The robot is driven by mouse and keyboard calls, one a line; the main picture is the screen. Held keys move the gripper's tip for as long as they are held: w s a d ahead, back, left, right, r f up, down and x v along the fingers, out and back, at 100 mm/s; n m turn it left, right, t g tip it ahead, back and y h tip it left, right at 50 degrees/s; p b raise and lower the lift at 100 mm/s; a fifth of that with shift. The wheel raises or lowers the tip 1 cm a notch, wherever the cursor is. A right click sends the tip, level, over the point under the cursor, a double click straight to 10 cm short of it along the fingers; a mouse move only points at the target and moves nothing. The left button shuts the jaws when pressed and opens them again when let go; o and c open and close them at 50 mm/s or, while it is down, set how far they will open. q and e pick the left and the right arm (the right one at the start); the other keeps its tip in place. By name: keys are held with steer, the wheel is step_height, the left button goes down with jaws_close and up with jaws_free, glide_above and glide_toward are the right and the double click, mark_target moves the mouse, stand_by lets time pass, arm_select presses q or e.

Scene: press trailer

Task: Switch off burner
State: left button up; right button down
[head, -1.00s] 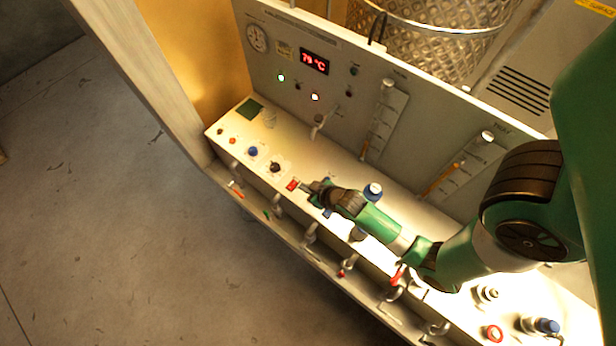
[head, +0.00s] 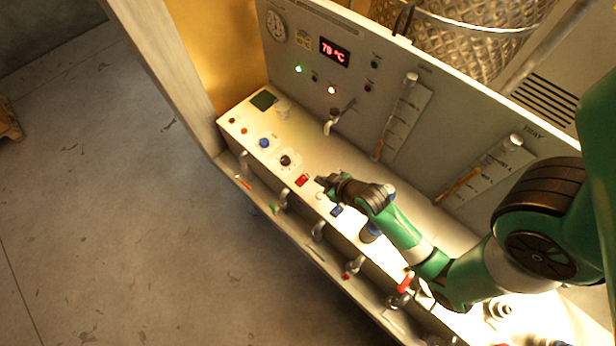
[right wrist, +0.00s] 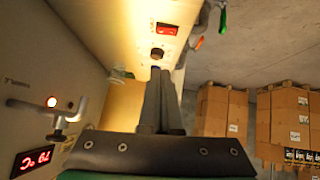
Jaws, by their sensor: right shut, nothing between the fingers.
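A red rocker switch (head: 302,180) sits on the lit white control ledge; it also shows at the top of the right wrist view (right wrist: 167,29). A black knob (head: 286,160) is beside it, towards the far left. I cannot read which one is labelled as the burner's. My right gripper (head: 320,181) is shut and empty, just right of the red switch, with a small gap seen between them. In the right wrist view its closed fingers (right wrist: 157,72) point towards the ledge. My left gripper is not in view.
Valves line the ledge's front. Open floor (head: 120,200) lies left; stacked boxes (right wrist: 290,115) show in the wrist view.

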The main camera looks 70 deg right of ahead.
steer(key=b, duration=0.2)
glide_above(304, 179)
steer(key=s+a, duration=0.2)
steer(key=f, duration=0.6)
steer(key=shift+w+d+f, duration=0.1)
steer(key=shift+d+f, duration=0.1)
steer(key=shift+f, duration=0.2)
steer(key=f, duration=0.3)
steer(key=shift+w+d+f+b, duration=0.1)
steer(key=shift+d+f+b, duration=0.15)
steer(key=shift+f+b, duration=0.1)
steer(key=shift+f, duration=0.25)
steer(key=shift+d+f, duration=0.1)
steer(key=shift+f, duration=0.15)
steer(key=shift+f+b, duration=0.2)
steer(key=shift+b, duration=0.1)
steer(key=shift+a+r, duration=0.15)
steer(key=shift+a, duration=0.1)
steer(key=shift+w+a+p, duration=0.25)
steer(key=shift+a+p, duration=0.05)
steer(key=shift+a, duration=0.15)
